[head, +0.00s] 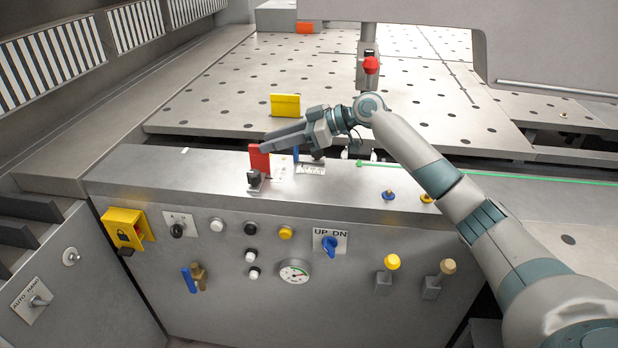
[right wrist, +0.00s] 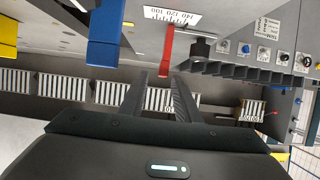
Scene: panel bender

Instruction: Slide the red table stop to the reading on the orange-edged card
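The red table stop (head: 259,158) stands upright near the back of the grey console top, left of a small white scale (head: 311,169). It also shows in the right wrist view (right wrist: 167,48), with the upside-down scale (right wrist: 172,16) beside it. My right gripper (head: 268,148) reaches in from the right at the stop. In the right wrist view its two fingers (right wrist: 159,76) are apart, and the stop's end shows at the gap between their tips. I cannot tell whether they touch it. I cannot make out an orange-edged card. My left gripper is not in view.
A blue block (head: 296,153) stands just right of the red stop, and shows large in the right wrist view (right wrist: 105,34). A yellow block (head: 285,105) stands behind. A red-knobbed lever (head: 371,66) rises beyond my arm. The console front (head: 220,290) carries several knobs.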

